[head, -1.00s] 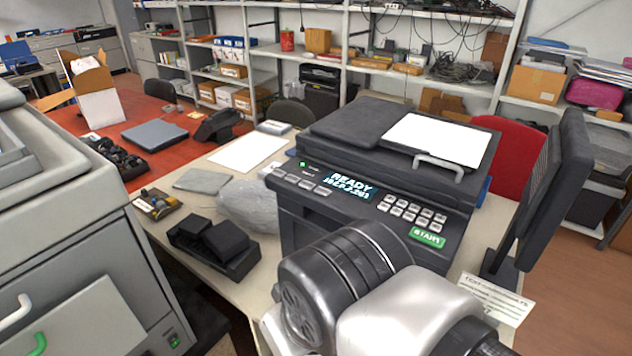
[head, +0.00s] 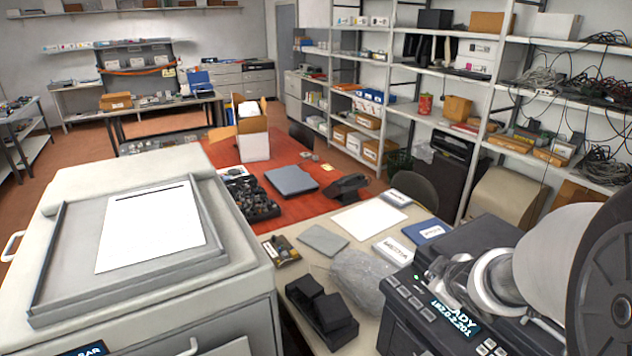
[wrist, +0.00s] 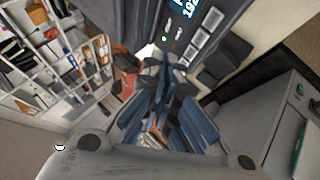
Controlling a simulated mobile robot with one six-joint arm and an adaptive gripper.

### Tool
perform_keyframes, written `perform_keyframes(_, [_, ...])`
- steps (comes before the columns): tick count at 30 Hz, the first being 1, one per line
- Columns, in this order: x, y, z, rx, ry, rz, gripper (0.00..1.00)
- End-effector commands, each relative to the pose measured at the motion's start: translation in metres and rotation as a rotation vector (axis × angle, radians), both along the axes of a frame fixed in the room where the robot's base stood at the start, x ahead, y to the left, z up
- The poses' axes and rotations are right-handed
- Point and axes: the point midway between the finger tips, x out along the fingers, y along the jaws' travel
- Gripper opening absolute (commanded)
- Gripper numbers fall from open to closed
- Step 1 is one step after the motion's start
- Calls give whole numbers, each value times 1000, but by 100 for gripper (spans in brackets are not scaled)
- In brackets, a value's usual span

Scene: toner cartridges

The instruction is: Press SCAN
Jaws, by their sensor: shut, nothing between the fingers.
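The dark printer (head: 396,335) is at the lower right of the head view, partly hidden by my arm. A column of grey buttons (head: 408,298) lies left of the display; no SCAN label is readable. In the wrist view the same buttons (wrist: 205,47) and a green light (wrist: 164,39) sit just beyond my gripper (wrist: 168,68). My gripper is shut and empty, its fingertips close to the panel's button end. I cannot tell whether it touches a button.
A large grey machine (head: 245,230) with paper on top fills the left. A black device (head: 322,312) and a clear plastic bag (head: 362,280) lie on the pale table left of the printer.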

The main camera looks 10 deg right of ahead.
Motion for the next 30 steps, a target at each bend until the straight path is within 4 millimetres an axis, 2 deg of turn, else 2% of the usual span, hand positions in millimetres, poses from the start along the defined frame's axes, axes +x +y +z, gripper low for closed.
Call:
perform_keyframes(1, [3,-7,9,7,9,42,0])
perform_keyframes(10, [12,-6,0,72,-10,269,0])
perform_keyframes(26, [12,-4,-6,84,-16,299,0])
perform_keyframes(30, [12,-4,-13,84,-16,299,0])
